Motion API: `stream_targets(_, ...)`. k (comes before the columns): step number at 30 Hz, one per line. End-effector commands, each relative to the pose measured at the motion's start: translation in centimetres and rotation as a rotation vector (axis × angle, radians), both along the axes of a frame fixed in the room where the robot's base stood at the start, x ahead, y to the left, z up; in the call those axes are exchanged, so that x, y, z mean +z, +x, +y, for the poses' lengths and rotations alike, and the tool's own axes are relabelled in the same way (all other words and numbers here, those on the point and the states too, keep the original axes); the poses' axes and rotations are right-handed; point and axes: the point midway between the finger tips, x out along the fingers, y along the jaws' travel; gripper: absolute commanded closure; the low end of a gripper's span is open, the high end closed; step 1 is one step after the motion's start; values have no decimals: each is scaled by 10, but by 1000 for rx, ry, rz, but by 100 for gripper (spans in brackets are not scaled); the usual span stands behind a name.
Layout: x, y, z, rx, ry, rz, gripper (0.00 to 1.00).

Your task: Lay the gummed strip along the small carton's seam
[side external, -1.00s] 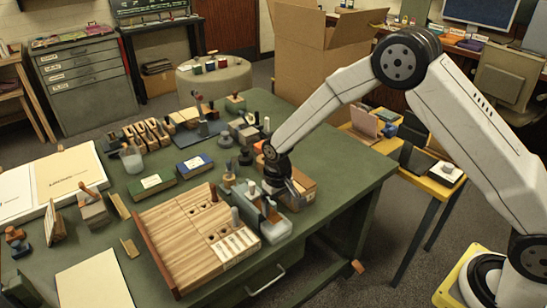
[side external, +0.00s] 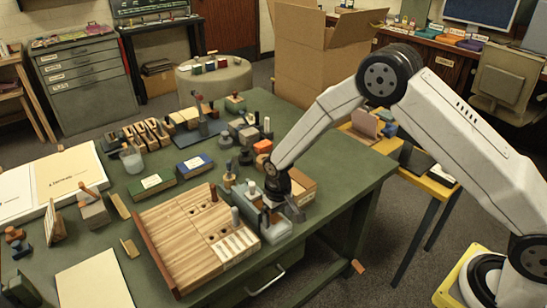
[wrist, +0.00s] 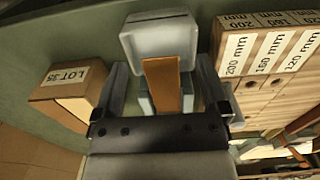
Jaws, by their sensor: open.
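In the wrist view a brown strip (wrist: 162,84), which looks like the gummed strip, sticks out from a pale grey-blue dispenser (wrist: 158,38). My gripper (wrist: 163,68) is open, with one finger on each side of the strip and a gap to it on both sides. The small carton (wrist: 62,88), labelled LOT 35, lies left of my gripper; its seam cannot be made out. In the side view my gripper (side external: 288,209) is low over the dispenser (side external: 277,231), hiding the strip. The carton (side external: 304,188) stands just behind my gripper.
A wooden slotted board (side external: 180,232) lies left of the dispenser; its labelled end (wrist: 268,50) is close to my right finger. Stamps and bottles (side external: 243,132) crowd the area behind. The green table (side external: 340,165) is clear to the carton's right, up to its edge.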

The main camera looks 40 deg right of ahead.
Motion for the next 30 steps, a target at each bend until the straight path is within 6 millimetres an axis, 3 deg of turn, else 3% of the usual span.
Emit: stream_targets(30,-5,0,0,0,0,0,6)
